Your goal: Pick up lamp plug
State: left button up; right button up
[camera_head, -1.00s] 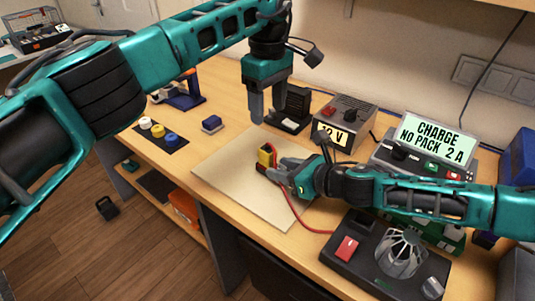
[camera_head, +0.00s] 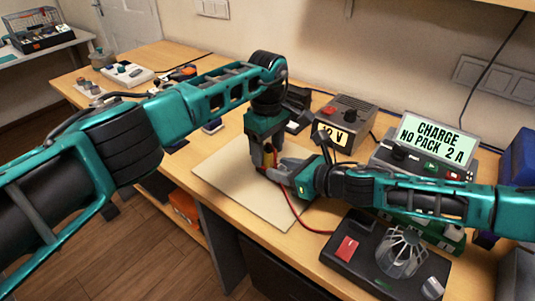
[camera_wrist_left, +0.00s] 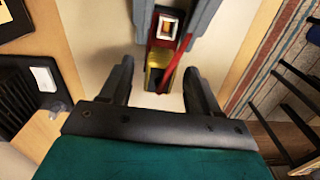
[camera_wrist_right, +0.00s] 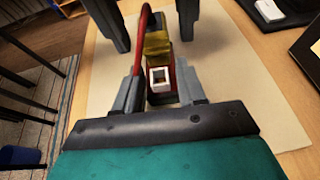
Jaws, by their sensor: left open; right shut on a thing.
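The plug, a yellow block (camera_wrist_right: 157,44) joined to a red body with a white-framed socket face, is held over the pale mat (camera_head: 225,185). A red cable (camera_head: 292,208) runs from it toward the caged lamp (camera_head: 402,252). My right gripper (camera_wrist_right: 160,82) is shut on the red body. My left gripper (camera_head: 264,160) points down, open, with its fingers on either side of the yellow block in the left wrist view (camera_wrist_left: 158,76), where gaps show beside it. In the head view, the two grippers mostly hide the plug.
A 12 V box (camera_head: 343,123) and a charger reading "CHARGE NO PACK 2 A" (camera_head: 430,135) stand behind and to the right. The lamp's dark base with a red switch (camera_head: 346,249) is at the front right. The mat's front left is clear.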

aim_at(267, 149)
pick_arm(q)
jog(key=shift+f, duration=0.25)
jog(key=c, duration=1)
notch_tip(267, 149, up, 10)
jog(key=shift+r, duration=0.1)
jog(key=shift+c, duration=0.2)
pick_arm(e)
jog(key=o, duration=1.2)
jog(key=shift+d, duration=0.1)
jog(key=v, duration=1.1)
jog(key=shift+s+d+r, duration=0.15)
jog(key=shift+d+r, duration=0.05)
jog(key=shift+d, duration=0.05)
pick_arm(q)
jog(key=shift+a, duration=0.1)
pick_arm(e)
jog(key=shift+s, duration=0.2)
